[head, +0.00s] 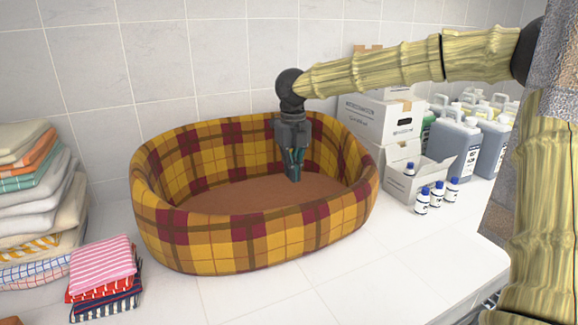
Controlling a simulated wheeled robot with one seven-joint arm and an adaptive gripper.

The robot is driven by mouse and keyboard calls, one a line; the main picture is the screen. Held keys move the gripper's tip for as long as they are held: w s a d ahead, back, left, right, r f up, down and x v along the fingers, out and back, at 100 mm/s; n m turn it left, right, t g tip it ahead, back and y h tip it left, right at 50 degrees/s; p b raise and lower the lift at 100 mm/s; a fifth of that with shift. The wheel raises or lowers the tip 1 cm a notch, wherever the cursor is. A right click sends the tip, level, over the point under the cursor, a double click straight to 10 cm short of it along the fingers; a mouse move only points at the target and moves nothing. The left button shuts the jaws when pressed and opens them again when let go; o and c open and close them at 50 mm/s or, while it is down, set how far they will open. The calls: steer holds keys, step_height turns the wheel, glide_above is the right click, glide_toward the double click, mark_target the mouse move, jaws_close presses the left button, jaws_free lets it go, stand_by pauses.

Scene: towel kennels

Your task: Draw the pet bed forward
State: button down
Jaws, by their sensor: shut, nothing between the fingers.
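The pet bed (215,248) is an oval basket with yellow, brown and dark red plaid walls and a brown cushion. It stands upright on the white tiled counter, close to the tiled back wall. My gripper (293,178) points down inside the bed, toward its right half. It is shut and empty. Its fingertips are at or just above the cushion; I cannot tell whether they touch it. The bed's far wall shows behind the gripper, and the front wall hides part of the cushion.
Folded towels (35,205) are stacked at the left, with a smaller striped pile (103,270) in front, near the bed. Cartons (380,118), small bottles (437,193) and large jugs (455,145) stand at the right. The counter in front of the bed (330,290) is clear.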

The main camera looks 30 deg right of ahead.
step_height(320, 180, down, 8)
steer(key=s+p, duration=0.3)
steer(key=shift+a+r, duration=0.15)
steer(key=shift+r, duration=0.05)
stand_by(0.5)
